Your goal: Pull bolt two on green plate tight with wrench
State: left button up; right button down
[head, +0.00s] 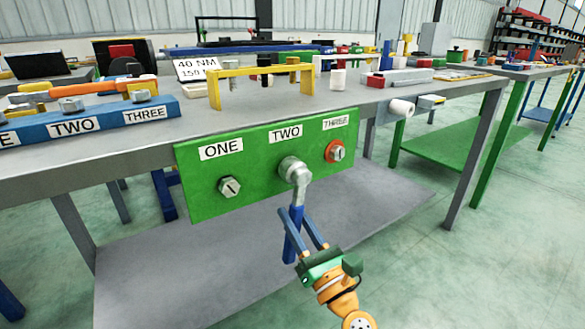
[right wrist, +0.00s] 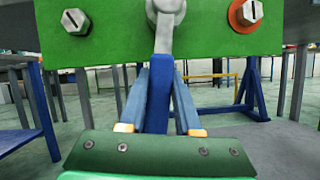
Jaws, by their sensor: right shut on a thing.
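The green plate (head: 262,188) hangs on the front of the grey table, with bolts under the labels ONE, TWO and THREE. Bolt two (head: 287,166) is in the middle, mostly covered by the wrench head. The wrench (head: 294,232) has a grey head at bolt two and a blue handle hanging down, slightly tilted. My right gripper (head: 305,228) is shut on the blue handle, below the plate. The right wrist view shows the wrench handle (right wrist: 159,92) between the two blue fingers, its head over bolt two (right wrist: 163,8). My left gripper is not in view.
Bolt one (head: 229,187) and bolt three (head: 335,151), with a red-orange ring, flank bolt two. A blue block (head: 95,121) with labels and an orange-handled tool lies on the table at left. A yellow bracket (head: 258,73) stands behind the plate. Below the plate is a grey lower shelf (head: 180,262).

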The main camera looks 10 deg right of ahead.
jog(key=shift+r, duration=0.1)
jog(key=m, duration=0.1)
jog(key=a+m+h+p, duration=0.1)
jog(key=shift+s+a+r+m+p, duration=0.1)
jog(key=shift+s+r+m+p, duration=0.1)
jog(key=shift+s+m+p, duration=0.1)
dwell(0.3)
jog(key=shift+s+a+r+m+h+p, duration=0.1)
jog(key=shift+a+m+h+p, duration=0.15)
jog(key=shift+m, duration=0.15)
jog(key=shift+a+r+m+h+p, duration=0.1)
jog(key=shift+m+h+p, duration=0.15)
jog(key=shift+m, duration=0.15)
jog(key=shift+s+a+m+h, duration=0.1)
jog(key=shift+a+m+h, duration=0.25)
jog(key=shift+m, duration=0.25)
